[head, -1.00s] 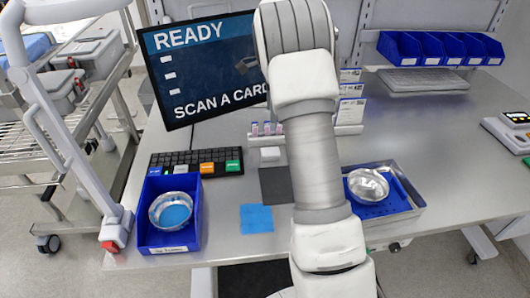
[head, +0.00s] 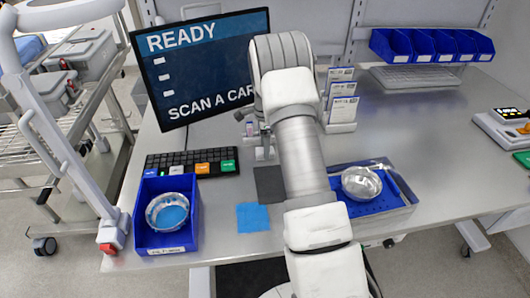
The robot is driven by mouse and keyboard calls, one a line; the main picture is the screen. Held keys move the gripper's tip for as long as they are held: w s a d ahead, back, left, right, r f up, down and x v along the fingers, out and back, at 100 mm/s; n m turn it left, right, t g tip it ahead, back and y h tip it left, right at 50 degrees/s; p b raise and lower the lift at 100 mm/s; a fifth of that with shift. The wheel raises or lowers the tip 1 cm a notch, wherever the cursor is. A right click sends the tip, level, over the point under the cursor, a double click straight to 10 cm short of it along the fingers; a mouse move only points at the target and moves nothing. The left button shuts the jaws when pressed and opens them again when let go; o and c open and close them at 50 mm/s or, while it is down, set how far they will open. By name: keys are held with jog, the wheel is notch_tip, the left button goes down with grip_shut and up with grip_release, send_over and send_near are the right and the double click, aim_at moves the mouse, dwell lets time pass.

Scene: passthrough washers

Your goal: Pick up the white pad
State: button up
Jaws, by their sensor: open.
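The white pad (head: 265,154) is a small pale block on the steel table, between the keyboard and my arm, just behind the dark grey mat. My gripper (head: 264,150) points down right at the pad and covers much of it. Its fingers are small and dark in the head view. They look open, one to each side of the pad, but I cannot tell whether they touch it.
A blue bin (head: 139,214) with a round metal dish stands at the front left. A keyboard (head: 192,162) and monitor (head: 205,65) are behind it. A blue square (head: 253,217) lies flat in front.

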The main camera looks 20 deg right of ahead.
notch_tip(320, 180, down, 2)
jog(key=shift+f, duration=0.1)
jog(key=c, duration=1.1)
jog(key=shift+r, duration=0.2)
notch_tip(320, 180, up, 4)
jog(key=shift+b, duration=0.4)
jog(key=s+d+r+b, duration=0.1)
jog(key=s+d+r, duration=0.5)
jog(key=s+d, duration=0.2)
jog(key=shift+s+r, duration=0.3)
jog(key=shift+r, duration=0.1)
